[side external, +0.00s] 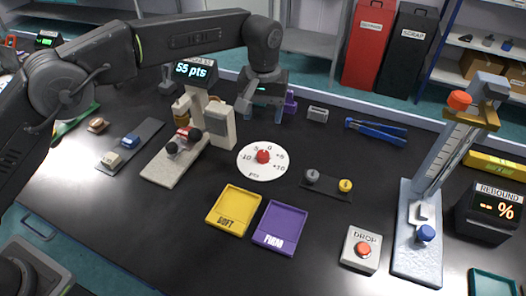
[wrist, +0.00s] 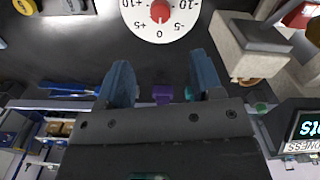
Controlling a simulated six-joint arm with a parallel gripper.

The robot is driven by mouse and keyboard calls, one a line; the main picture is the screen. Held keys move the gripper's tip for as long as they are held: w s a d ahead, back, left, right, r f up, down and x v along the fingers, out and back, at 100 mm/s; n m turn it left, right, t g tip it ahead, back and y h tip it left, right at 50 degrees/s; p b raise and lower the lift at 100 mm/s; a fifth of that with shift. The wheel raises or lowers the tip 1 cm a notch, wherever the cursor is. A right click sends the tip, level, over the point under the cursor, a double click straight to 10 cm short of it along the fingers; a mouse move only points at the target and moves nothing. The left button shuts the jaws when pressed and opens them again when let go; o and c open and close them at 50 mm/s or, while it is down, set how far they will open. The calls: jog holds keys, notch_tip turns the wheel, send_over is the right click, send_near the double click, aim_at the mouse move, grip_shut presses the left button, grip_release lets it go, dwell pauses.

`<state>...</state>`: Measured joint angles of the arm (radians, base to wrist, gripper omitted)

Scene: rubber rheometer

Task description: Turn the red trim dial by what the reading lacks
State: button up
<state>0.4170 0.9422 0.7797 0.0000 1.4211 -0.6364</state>
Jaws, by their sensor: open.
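The red trim dial (side external: 263,157) is a small red knob in the middle of a round white scale plate (side external: 250,170), marked from -10 through 0 to +10 pts. The knob also shows at the top of the wrist view (wrist: 160,11); its exact setting is too small to read surely. The hardness display (side external: 190,70) reads 55 pts; only part of it shows in the wrist view (wrist: 306,126). My gripper (side external: 264,106) is behind the dial in the side view, apart from it. In the wrist view its two fingers (wrist: 162,78) are spread with nothing between them.
The pale hardness tester (side external: 220,126) stands just left of the dial. A yellow tray (side external: 234,210) and a purple tray (side external: 279,228) lie in front. A dark plate (side external: 325,188) with two small pieces is at right. Blue pliers (side external: 376,131) lie behind.

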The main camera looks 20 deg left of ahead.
aim_at(263, 153)
notch_tip(263, 153, down, 13)
jog(key=shift+f, duration=0.1)
dwell(0.3)
jog(key=c, duration=0.9)
